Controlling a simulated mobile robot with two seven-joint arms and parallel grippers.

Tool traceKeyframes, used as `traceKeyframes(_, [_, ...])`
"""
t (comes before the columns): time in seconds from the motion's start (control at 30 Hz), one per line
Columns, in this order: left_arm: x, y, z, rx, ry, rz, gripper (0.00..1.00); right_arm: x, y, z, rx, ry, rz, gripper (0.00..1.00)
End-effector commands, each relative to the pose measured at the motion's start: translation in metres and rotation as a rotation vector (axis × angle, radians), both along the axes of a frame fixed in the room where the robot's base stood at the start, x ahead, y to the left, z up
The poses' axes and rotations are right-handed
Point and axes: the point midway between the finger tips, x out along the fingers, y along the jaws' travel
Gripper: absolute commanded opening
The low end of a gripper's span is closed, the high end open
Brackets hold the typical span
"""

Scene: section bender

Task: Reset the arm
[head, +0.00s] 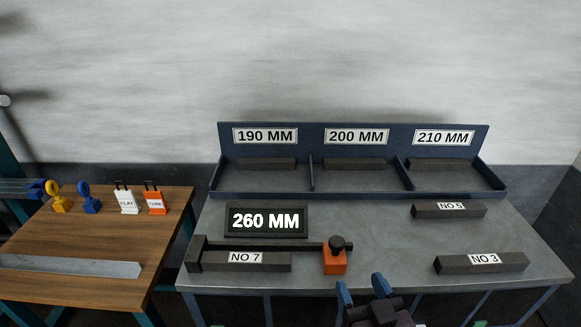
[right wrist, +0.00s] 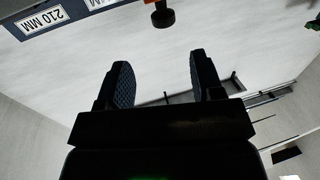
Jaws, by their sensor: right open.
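My right gripper (head: 362,288) is at the bottom edge of the head view, in front of the grey bench. Its two blue fingers are apart with nothing between them. In the right wrist view the fingers (right wrist: 160,85) also stand apart and empty. The orange slider block (head: 334,262) with its black knob (head: 337,243) is on the bench, left of and beyond the right gripper, and apart from it. The knob shows at the top of the right wrist view (right wrist: 163,18). My left gripper cannot be made out.
A wooden table (head: 75,240) at left carries tools and a grey bar (head: 70,266).

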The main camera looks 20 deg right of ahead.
Motion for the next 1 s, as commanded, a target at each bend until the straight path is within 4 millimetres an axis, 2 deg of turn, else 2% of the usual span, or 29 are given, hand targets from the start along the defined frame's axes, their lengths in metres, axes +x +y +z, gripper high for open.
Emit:
traceKeyframes(0.13, [0.001, 0.000, 0.001, 0.000, -0.002, 0.000, 0.43, 0.000, 0.000, -0.001, -0.036, 0.010, -0.002, 0.61])
traceKeyframes(0.2, [0.001, 0.000, 0.001, 0.000, -0.002, 0.000, 0.43, 0.000, 0.001, -0.013, -0.055, 0.046, 0.003, 0.61])
traceKeyframes(0.27, [0.001, 0.000, 0.001, 0.000, -0.002, 0.000, 0.43, 0.000, 0.000, -0.037, -0.064, 0.114, 0.012, 0.61])
traceKeyframes(0.37, [0.001, 0.000, 0.001, 0.001, -0.002, -0.001, 0.43, -0.006, -0.007, -0.090, -0.078, 0.251, 0.039, 0.61])
traceKeyframes(0.4, [0.001, 0.000, 0.001, 0.001, -0.002, -0.001, 0.43, -0.011, -0.012, -0.112, -0.081, 0.306, 0.049, 0.61])
traceKeyframes(0.5, [0.000, 0.000, 0.001, 0.001, -0.001, -0.001, 0.43, -0.026, -0.025, -0.160, -0.080, 0.431, 0.071, 0.61])
traceKeyframes(0.6, [-0.001, 0.000, 0.000, 0.000, 0.001, 0.000, 0.43, -0.041, -0.041, -0.195, -0.065, 0.520, 0.078, 0.61])
traceKeyframes(0.73, [-0.003, 0.001, -0.001, 0.001, 0.006, 0.001, 0.43, -0.054, -0.058, -0.217, -0.060, 0.578, 0.073, 0.61])
traceKeyframes(1.0, [-0.005, 0.001, -0.002, 0.000, 0.008, 0.002, 0.43, -0.058, -0.064, -0.220, -0.075, 0.587, 0.070, 0.61])
